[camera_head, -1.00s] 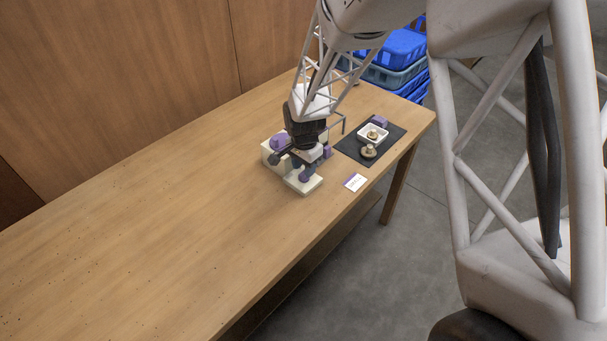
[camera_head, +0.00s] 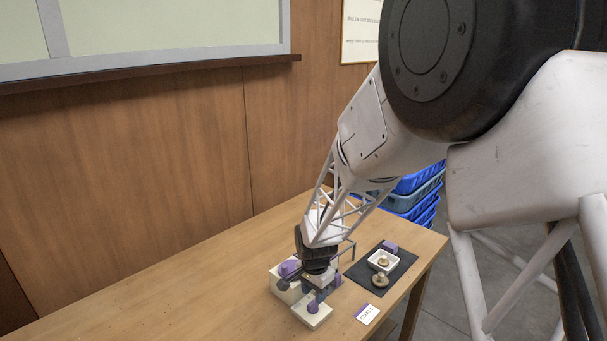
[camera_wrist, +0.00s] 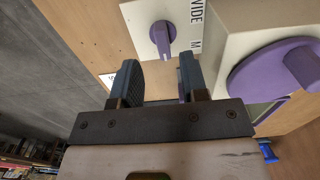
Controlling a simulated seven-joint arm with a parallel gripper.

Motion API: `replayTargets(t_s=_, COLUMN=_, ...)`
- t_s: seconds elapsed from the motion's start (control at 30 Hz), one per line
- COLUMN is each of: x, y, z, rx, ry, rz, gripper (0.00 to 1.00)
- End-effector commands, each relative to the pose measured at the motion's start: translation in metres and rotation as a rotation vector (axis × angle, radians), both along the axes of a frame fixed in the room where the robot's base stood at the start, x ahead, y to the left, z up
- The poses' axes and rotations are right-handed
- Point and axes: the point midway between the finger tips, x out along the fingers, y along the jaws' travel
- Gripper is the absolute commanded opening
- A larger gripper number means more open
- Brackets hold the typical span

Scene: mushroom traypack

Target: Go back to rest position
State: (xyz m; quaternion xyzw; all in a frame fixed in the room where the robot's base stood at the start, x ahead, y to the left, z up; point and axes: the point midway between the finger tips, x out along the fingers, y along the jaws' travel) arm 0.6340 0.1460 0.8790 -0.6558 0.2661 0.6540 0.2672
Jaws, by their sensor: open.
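My gripper (camera_head: 312,283) is low over a cream device (camera_head: 281,289) with purple knobs on the wooden table (camera_head: 215,277). In the wrist view, the two fingers of my gripper (camera_wrist: 160,62) are apart with nothing held between them. A white plate (camera_wrist: 136,22) with a small purple knob (camera_wrist: 164,38) lies beyond the fingertips. A cream housing with a large purple disc (camera_wrist: 262,80) fills the right of that view. I cannot tell whether a finger touches the device.
Right of the device, a dark mat (camera_head: 365,272) holds a white tray (camera_head: 375,265) with a mushroom in it, and another mushroom (camera_head: 380,281) outside it. A small label card (camera_head: 367,314) lies near the table's front edge. Blue crates (camera_head: 411,200) stand behind. The table's left part is clear.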

Motion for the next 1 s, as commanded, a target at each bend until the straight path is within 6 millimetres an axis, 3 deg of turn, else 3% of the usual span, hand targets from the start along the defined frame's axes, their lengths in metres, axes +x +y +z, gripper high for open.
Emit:
replayTargets(t_s=0.17, x=-0.01, y=-0.011, z=0.025, rx=0.003, ry=-0.016, rz=0.037, gripper=0.41)
replayTargets(t_s=0.37, x=-0.033, y=-0.032, z=0.07, rx=0.004, ry=-0.04, rz=0.115, gripper=0.41)
replayTargets(t_s=0.7, x=-0.091, y=-0.071, z=0.145, rx=-0.003, ry=-0.088, rz=0.271, gripper=0.41)
replayTargets(t_s=1.0, x=-0.152, y=-0.1, z=0.197, rx=-0.019, ry=-0.131, rz=0.409, gripper=0.41)
